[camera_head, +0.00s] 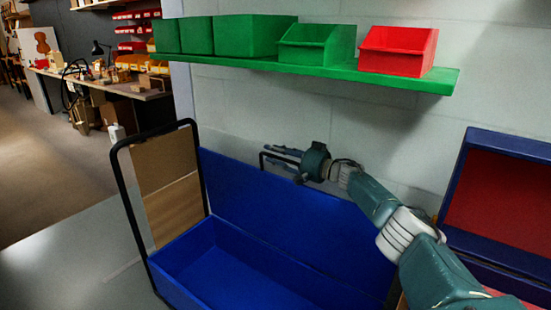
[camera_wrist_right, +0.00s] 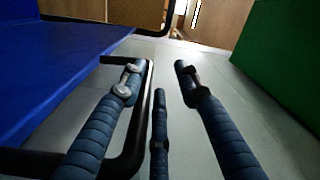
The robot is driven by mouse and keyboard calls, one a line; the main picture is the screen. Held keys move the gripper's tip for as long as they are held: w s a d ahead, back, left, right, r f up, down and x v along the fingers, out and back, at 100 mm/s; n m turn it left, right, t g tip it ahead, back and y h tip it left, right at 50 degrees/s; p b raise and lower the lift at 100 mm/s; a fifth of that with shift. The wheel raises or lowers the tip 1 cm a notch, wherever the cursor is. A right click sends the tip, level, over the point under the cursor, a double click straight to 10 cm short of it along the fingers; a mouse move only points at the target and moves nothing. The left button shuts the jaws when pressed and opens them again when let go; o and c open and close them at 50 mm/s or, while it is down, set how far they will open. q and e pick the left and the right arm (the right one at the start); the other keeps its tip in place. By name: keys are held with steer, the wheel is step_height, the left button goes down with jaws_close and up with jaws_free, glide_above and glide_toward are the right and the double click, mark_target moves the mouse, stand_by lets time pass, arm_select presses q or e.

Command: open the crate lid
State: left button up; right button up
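The blue crate (camera_head: 216,270) stands open at the lower middle of the head view, with its inside showing empty where visible. A tall blue panel (camera_head: 290,212), which looks like its lid, stands raised along the back. It also shows at left in the wrist view (camera_wrist_right: 45,75). My right gripper (camera_head: 285,158) is above the panel's upper edge, pointing left. In the wrist view its fingers (camera_wrist_right: 160,80) are spread with nothing clamped between them. A black bar (camera_wrist_right: 130,155) passes close beside and behind the left finger; contact is unclear. My left gripper is out of view.
A black tubular frame (camera_head: 122,190) stands at the crate's left end. A green shelf (camera_head: 330,72) with green bins and a red bin (camera_head: 398,52) hangs above my gripper. A red-lined blue case (camera_head: 500,190) stands open at right. Floor is clear at left.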

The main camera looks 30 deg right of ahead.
step_height(320, 180, up, 8)
steer(key=shift+r, duration=0.1)
stand_by(0.6)
